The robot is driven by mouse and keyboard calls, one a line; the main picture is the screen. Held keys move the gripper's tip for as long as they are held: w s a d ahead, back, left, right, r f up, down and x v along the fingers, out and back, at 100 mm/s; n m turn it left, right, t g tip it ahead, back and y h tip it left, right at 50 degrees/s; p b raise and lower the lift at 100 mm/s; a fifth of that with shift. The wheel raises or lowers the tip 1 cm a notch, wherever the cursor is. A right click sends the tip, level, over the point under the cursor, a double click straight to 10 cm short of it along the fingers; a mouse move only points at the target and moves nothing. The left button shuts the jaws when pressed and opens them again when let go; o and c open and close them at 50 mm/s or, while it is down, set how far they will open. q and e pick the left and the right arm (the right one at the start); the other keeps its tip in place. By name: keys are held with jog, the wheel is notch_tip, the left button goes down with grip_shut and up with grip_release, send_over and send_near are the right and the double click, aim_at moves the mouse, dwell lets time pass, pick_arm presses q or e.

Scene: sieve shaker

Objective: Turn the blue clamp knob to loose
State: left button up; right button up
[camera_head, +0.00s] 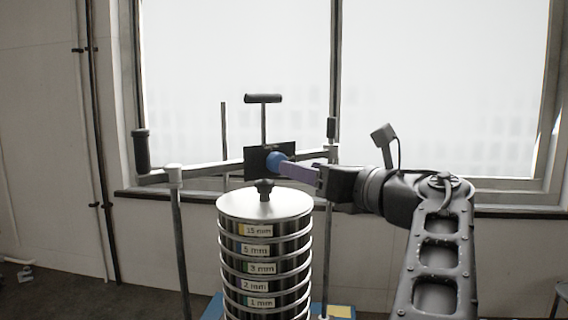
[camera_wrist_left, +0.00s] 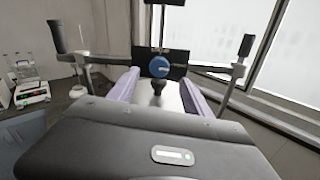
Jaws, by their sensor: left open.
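The blue clamp knob (camera_head: 277,160) sits on the front of a black plate above the sieve stack. It also shows in the left wrist view (camera_wrist_left: 158,67), centred between my two purple fingers with a gap on each side. My left gripper (camera_head: 288,167) reaches it from the right side of the head view, open, with its fingertips at the knob. Whether the tips are beside the knob or just short of it I cannot tell. In the left wrist view the open fingers (camera_wrist_left: 158,82) point at the knob. My right gripper is not in view.
The labelled sieve stack (camera_head: 265,250) stands below, with a black lid knob (camera_head: 264,188) close under my fingers. A T-handle (camera_head: 263,98) rises above the plate. Black upright handles stand at left (camera_head: 141,150) and right (camera_head: 331,128). A scale (camera_wrist_left: 32,93) sits on a bench.

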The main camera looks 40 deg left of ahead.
aim_at(277, 162)
pick_arm(q)
jog(key=x, duration=0.7)
jog(key=shift+p, duration=0.4)
jog(key=shift+c, duration=0.4)
grip_shut()
